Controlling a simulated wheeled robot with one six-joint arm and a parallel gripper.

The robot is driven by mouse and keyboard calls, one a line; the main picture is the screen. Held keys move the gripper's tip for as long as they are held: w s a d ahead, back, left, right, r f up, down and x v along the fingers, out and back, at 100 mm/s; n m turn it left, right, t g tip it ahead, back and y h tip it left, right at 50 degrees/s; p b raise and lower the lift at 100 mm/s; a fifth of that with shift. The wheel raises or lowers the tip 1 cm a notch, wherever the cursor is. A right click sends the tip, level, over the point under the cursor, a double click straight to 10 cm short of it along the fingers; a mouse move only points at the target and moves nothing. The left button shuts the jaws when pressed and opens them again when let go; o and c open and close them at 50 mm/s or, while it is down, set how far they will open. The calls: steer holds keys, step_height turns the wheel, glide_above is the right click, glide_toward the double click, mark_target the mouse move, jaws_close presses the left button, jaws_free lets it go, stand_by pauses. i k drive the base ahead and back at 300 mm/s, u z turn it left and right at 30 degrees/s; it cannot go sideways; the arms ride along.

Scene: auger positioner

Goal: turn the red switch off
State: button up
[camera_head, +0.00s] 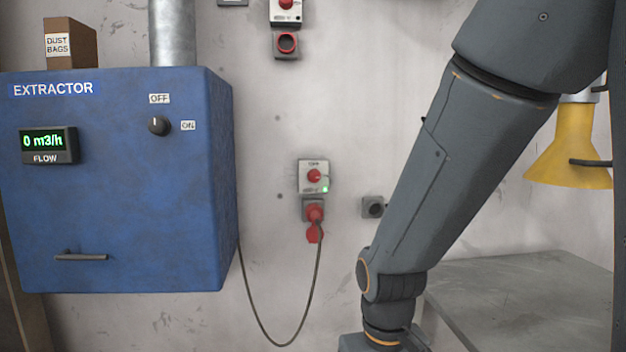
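A grey switch box (313,186) with a red rotary switch (314,176) is on the wall near the middle of the view. A small green lamp on it is lit; its labels are too small to read surely. Below it, a red plug (314,215) sits in a socket. A second red switch (286,4) is at the top edge, partly cut off, above an empty red socket (287,43). My arm comes down from the upper right, and its wrist is at the bottom edge, below and right of the middle switch. My gripper's fingers are out of frame.
A blue extractor (120,190) with a black OFF/ON knob (158,126) and a display reading 0 m3/h hangs at left. A black cable (283,343) loops from the plug towards it. A grey bench (530,300) and yellow hood (570,150) are at right.

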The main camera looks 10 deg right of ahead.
mark_target(314, 175)
steer(key=k, duration=0.55)
steer(key=u, duration=0.5)
steer(key=i, duration=1)
steer(key=z, duration=0.7)
